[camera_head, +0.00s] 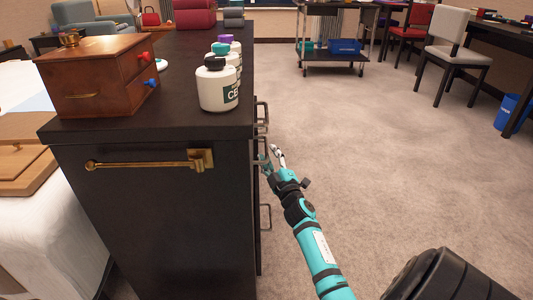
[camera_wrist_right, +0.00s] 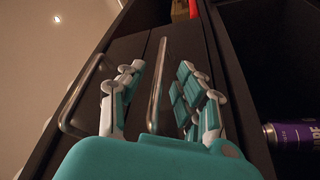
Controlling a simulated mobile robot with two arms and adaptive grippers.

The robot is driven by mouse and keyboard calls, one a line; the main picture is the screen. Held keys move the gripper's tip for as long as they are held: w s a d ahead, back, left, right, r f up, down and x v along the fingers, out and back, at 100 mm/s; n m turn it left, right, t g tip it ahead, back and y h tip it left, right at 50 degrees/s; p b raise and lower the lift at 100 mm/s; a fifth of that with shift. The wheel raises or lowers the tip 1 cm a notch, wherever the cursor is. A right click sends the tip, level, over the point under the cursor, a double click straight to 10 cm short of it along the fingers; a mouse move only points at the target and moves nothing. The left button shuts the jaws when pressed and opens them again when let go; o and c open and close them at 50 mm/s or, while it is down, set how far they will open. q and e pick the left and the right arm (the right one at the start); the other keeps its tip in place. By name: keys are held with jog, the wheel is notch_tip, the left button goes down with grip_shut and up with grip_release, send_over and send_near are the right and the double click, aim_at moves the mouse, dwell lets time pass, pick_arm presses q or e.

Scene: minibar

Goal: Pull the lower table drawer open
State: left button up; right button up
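The dark table (camera_head: 150,215) has metal bar handles down its right side. An upper handle (camera_head: 263,108) sits near the top edge, and a lower handle (camera_head: 267,217) hangs further down. My right gripper (camera_head: 268,155) is beside that side, close to a handle between these two. In the right wrist view my right gripper (camera_wrist_right: 158,95) is open, with one finger on each side of a metal handle (camera_wrist_right: 157,85). Contact with the handle is not clear. Another handle (camera_wrist_right: 78,100) is outside the left finger. The drawer fronts are mostly hidden in the head view. My left gripper is not in view.
White bottles (camera_head: 217,88) and a small wooden chest (camera_head: 98,72) stand on the tabletop. A brass handle (camera_head: 150,162) is on the near face. Carpet (camera_head: 380,150) right of the table is clear. A purple can (camera_wrist_right: 290,135) shows in the wrist view.

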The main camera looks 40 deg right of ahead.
aim_at(266, 147)
jog(key=shift+b+x, duration=0.3)
jog(key=shift+x, duration=1.35)
grip_shut()
